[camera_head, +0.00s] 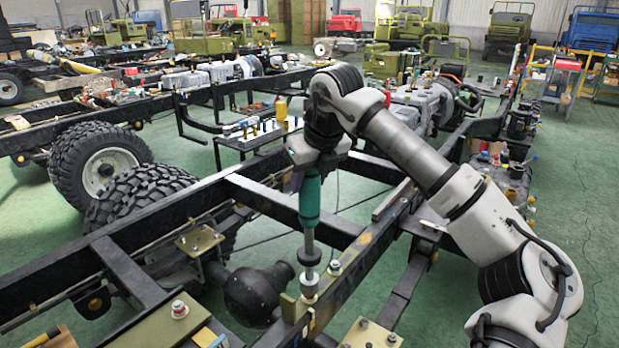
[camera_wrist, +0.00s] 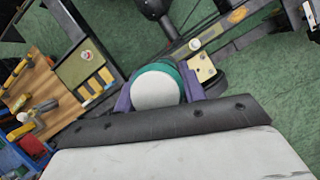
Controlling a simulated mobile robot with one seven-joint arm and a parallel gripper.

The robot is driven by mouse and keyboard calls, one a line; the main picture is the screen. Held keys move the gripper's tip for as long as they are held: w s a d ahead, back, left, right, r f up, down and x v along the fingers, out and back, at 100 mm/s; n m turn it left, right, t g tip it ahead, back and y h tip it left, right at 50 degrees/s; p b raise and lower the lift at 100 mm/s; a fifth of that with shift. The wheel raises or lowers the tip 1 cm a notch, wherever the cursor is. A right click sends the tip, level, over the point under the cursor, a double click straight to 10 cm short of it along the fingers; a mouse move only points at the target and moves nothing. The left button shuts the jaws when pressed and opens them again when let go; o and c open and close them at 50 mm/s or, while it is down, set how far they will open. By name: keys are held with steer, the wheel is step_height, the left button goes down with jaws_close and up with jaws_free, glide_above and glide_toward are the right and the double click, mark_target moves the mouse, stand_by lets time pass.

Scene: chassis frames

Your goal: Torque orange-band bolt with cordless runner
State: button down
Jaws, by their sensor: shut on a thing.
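My gripper (camera_head: 309,178) is shut on the cordless runner (camera_head: 310,205), a green-bodied tool with a grey shaft and dark collar. It stands upright over the near chassis rail (camera_head: 350,277). Its lower end meets a pale fitting (camera_head: 309,291) on the rail; whether it is seated on a bolt there is unclear. In the wrist view, the runner's white and green end (camera_wrist: 158,90) sits between my purple fingers (camera_wrist: 160,95). A bolt (camera_head: 335,267) stands just right of the shaft, and another with a reddish top (camera_head: 180,308) is at lower left. I cannot make out which bolt has an orange band.
A plate with several bolts (camera_head: 370,335) lies right of the runner. A dark axle housing (camera_head: 255,293) is to its left. A cross member (camera_head: 290,208) runs behind it. Large tyres (camera_head: 100,165) stand at left. A wooden bench with tools (camera_wrist: 40,90) shows in the wrist view.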

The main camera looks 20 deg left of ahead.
mark_target(310, 192)
steer(key=shift+s+f+b, duration=0.1)
steer(key=shift+f+b, duration=1.2)
steer(key=shift+f, duration=0.4)
stand_by(3.6)
steer(key=shift+r, duration=0.15)
stand_by(0.5)
steer(key=shift+r+p, duration=1.1)
steer(key=shift+r, duration=0.4)
steer(key=shift+r+p, duration=1.8)
steer(key=shift+r, duration=0.7)
